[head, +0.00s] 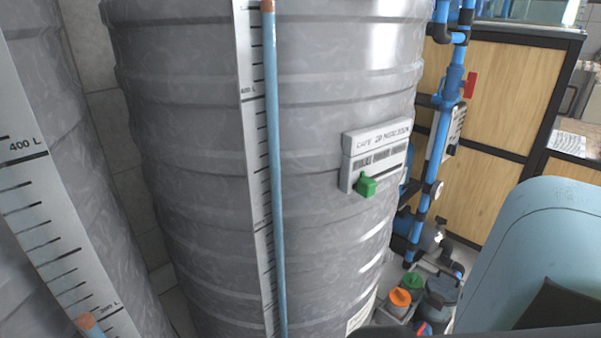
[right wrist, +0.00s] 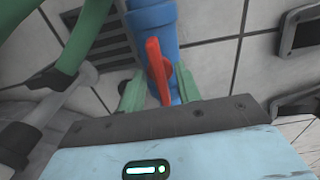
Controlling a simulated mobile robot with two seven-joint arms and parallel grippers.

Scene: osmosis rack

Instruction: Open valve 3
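In the right wrist view, a red valve handle (right wrist: 156,66) sits on a blue pipe (right wrist: 152,22). My right gripper (right wrist: 160,80) has two green fingers, spread apart, one on each side of the red handle. I cannot tell whether they touch it. In the head view, a red valve handle (head: 470,85) shows on the upright blue pipe (head: 438,145) right of the tank. No number shows on either handle, so I cannot tell which one is valve 3. My left gripper is not in view.
A large grey ribbed tank (head: 330,235) fills the middle of the head view, with a label box (head: 376,150) on its side. Wooden cabinets (head: 495,85) stand behind the pipes. Orange-capped (head: 399,297) and green-capped containers stand on the floor. A green pipe (right wrist: 82,45) runs left of the valve.

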